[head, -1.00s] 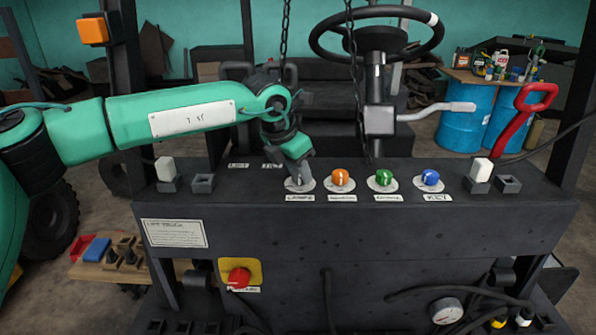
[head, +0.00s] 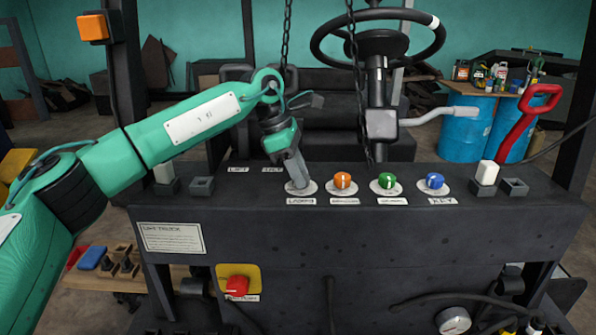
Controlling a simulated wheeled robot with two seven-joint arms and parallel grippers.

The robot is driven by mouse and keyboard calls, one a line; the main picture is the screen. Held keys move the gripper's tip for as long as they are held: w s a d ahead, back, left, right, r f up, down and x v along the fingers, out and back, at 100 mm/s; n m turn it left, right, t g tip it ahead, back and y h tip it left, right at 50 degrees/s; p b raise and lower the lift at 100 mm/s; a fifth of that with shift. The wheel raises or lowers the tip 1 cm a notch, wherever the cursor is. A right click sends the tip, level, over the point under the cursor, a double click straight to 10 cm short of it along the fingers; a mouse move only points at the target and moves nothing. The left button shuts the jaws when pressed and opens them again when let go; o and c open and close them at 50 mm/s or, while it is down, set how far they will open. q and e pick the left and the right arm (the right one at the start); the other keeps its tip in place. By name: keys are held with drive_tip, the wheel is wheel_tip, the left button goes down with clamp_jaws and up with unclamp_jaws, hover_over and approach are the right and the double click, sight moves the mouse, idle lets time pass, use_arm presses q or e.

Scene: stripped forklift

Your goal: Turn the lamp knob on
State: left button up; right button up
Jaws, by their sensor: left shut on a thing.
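The lamp knob sits on a pale round plate (head: 302,190) at the left end of a row of knobs on the dark console, above a label that seems to read LAMPS (head: 301,201). My left gripper (head: 298,178) reaches down from the upper left and is shut on the lamp knob. The fingers hide nearly all of the knob, so its pointer direction cannot be seen. My right gripper is not in view.
Orange (head: 343,181), green (head: 387,181) and blue (head: 434,181) knobs stand to the right on the console (head: 360,230). Chains hang behind the gripper. A steering wheel (head: 377,35) and a grey lever (head: 425,115) rise behind. A red switch (head: 237,286) is below.

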use_arm(q)
drive_tip(key=shift+m, duration=0.7)
drive_tip(key=shift+g, duration=0.3)
drive_tip(key=o, duration=1)
drive_tip(key=shift+d, duration=0.1)
drive_tip(key=shift+w+a+r, duration=0.15)
drive_tip(key=shift+a+r, duration=0.1)
drive_tip(key=shift+r, duration=0.2)
drive_tip(key=b+v, duration=0.3)
drive_tip(key=v, duration=0.9)
drive_tip(key=shift+r, duration=0.4)
